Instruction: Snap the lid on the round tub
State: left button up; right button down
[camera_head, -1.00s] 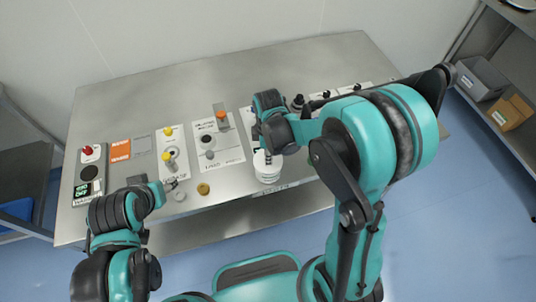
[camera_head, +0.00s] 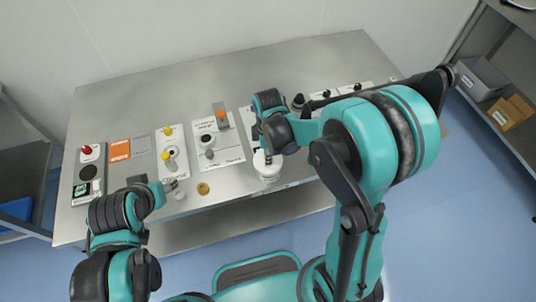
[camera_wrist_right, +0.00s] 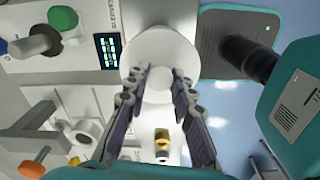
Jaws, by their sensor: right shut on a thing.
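The white round tub (camera_head: 270,179) stands near the front edge of the steel table, mostly under the white lid (camera_head: 264,168). My right gripper (camera_head: 267,157) points down over it. In the right wrist view the white round lid (camera_wrist_right: 158,50) fills the top middle, and my right gripper (camera_wrist_right: 160,78) is shut on its raised centre. Whether the lid is fully seated on the rim cannot be told. My left gripper (camera_head: 171,185) is low over the front left of the table, away from the tub; its finger gap is too small to read.
Several control panels with knobs and buttons line the table, including one with an orange block (camera_head: 221,119). A yellow ring (camera_head: 203,188) and a small white disc (camera_head: 180,195) lie left of the tub. A shelf with boxes (camera_head: 482,78) stands at the right.

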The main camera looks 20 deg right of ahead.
dwell(0.3)
jog(key=c, duration=0.7)
grip_release()
jog(key=shift+c, duration=0.2)
jog(key=shift+r, duration=0.1)
jog(key=shift+r+p, duration=2.55)
jog(key=shift+r, duration=0.9)
grip_shut()
